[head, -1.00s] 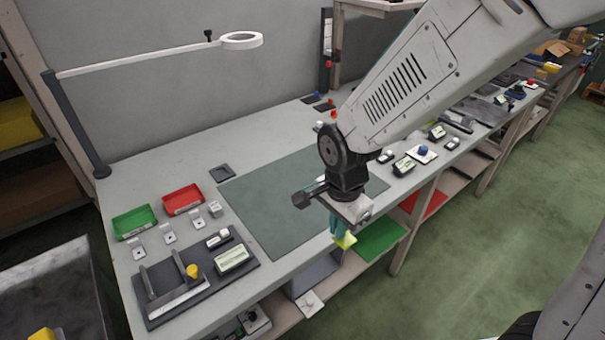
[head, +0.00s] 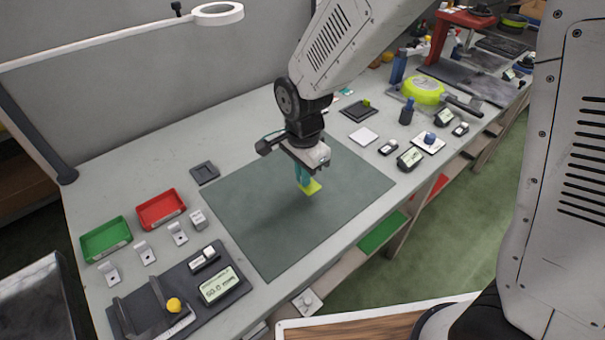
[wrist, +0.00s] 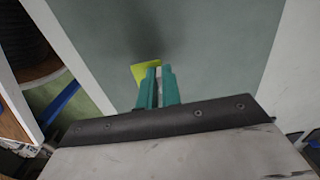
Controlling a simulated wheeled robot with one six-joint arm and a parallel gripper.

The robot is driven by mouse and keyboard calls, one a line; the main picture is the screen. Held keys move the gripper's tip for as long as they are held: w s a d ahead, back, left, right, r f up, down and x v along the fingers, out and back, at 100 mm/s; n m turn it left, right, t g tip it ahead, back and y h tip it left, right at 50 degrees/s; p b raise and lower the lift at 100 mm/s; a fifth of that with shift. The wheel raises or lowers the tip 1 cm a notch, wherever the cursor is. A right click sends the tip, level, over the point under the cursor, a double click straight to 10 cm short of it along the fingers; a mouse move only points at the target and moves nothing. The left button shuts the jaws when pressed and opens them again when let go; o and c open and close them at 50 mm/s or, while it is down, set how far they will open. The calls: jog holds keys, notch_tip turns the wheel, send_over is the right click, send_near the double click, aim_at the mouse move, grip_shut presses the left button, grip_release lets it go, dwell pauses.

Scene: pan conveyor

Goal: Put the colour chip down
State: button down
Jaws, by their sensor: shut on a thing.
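My gripper (head: 304,180) has teal fingers and is shut on a yellow-green colour chip (head: 311,188). In the head view it hangs over the dark green mat (head: 260,235) on the bench. In the wrist view the chip (wrist: 146,71) sticks out to the left past the fingertips (wrist: 158,72), with the mat (wrist: 205,45) behind it. A soft shadow falls on the mat beyond the chip. I cannot tell how large the gap between chip and mat is.
A red tray (head: 160,209) and a green tray (head: 106,238) stand left of the mat. A dark fixture with a display (head: 221,285) lies at the front left. A white square (head: 363,135) and small instruments (head: 410,157) lie to the right. Most of the mat is bare.

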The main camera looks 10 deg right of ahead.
jog(key=shift+w+f, duration=0.1)
jog(key=shift+f, duration=1.7)
jog(key=c, duration=1.6)
grip_release()
jog(key=shift+f, duration=0.15)
